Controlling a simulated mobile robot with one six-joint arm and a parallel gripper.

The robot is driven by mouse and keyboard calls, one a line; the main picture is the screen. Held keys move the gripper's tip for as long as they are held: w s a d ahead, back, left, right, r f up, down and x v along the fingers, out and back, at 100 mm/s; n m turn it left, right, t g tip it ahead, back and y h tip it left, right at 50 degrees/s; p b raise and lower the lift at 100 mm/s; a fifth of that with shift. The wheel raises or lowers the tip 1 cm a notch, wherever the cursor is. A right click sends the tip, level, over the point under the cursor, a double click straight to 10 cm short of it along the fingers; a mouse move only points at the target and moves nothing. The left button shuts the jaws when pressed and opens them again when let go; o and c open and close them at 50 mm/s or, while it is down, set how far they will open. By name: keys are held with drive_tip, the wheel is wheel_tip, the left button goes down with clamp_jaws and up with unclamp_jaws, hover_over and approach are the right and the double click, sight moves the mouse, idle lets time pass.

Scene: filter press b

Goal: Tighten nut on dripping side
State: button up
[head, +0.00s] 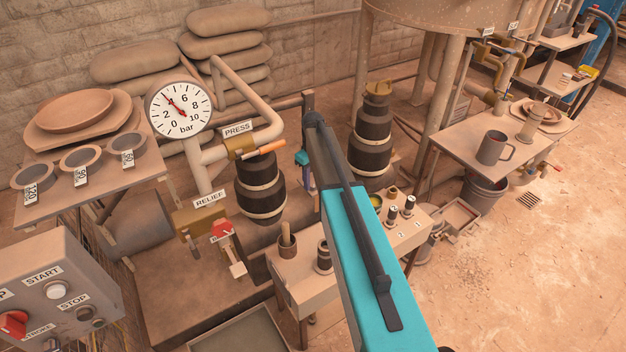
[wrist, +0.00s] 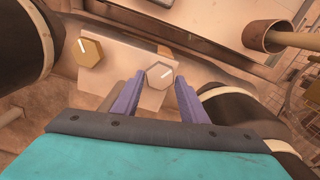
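In the wrist view two hexagonal nuts sit on a pale block. The left nut (wrist: 89,52) is brass-coloured; the right nut (wrist: 160,74) is grey. Each has a white line on its face. My gripper (wrist: 160,82) is open, its two purple fingers on either side of the grey nut, with narrow gaps at the tips. I cannot tell how far the fingers reach over it. In the head view my gripper (head: 305,178) is small and partly hidden behind my arm, between two dark banded barrels; the nuts cannot be made out. No drip is visible.
Dark barrels (head: 261,188) (head: 371,140) stand close on both sides of my gripper. A pressure gauge (head: 180,107) reads about 4 bar. A relief lever (head: 222,231) and a control box (head: 58,290) are at left. A bench (head: 305,285) with small pots stands in front. Open floor lies at right.

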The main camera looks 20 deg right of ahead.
sight(313, 183)
drive_tip(key=shift+o, duration=1.1)
wheel_tip(313, 183, up, 14)
drive_tip(key=shift+b, duration=0.4)
